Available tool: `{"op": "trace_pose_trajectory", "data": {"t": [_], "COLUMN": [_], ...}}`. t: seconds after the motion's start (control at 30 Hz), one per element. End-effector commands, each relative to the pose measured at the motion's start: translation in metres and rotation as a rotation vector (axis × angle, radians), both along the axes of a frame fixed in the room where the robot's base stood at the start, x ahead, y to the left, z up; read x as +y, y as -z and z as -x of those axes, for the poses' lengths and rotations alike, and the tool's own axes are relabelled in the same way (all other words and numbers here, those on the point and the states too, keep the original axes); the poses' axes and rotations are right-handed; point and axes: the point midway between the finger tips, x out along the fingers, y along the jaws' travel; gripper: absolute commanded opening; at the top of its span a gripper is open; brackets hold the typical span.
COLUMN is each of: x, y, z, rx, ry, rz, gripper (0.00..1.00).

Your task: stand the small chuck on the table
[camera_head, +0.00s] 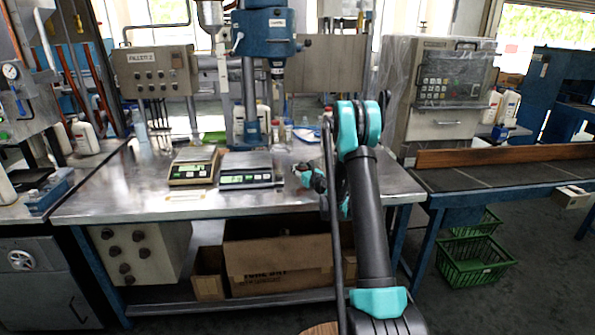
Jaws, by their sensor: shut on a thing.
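No other chuck can be made out on the table.
Two scales, a left one (192,166) and a right one (247,170), sit left of my gripper. A conveyor (480,178) with a wooden board is at the right. The table's left front is clear.

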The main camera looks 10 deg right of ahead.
Motion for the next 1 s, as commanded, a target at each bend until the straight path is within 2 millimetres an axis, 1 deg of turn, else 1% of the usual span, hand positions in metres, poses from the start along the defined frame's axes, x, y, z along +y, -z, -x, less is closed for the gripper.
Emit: {"op": "trace_pose_trajectory", "data": {"t": [0.03,0.13,0.4,0.9,0.93,1.0], "x": [0.0,0.0,0.0,0.0,0.0,0.001], "y": [0.008,0.015,0.016,0.031,0.031,0.031], "z": [0.0,0.0,0.0,0.001,0.001,0.001], "rx": [0.0,0.0,0.0,0.001,0.001,0.001], "ry": [0.0,0.0,0.0,-0.001,-0.001,-0.002], "rz": [0.0,0.0,0.0,0.004,0.004,0.005], "gripper": [0.0,0.0,0.0,0.0,0.33,0.42]}}
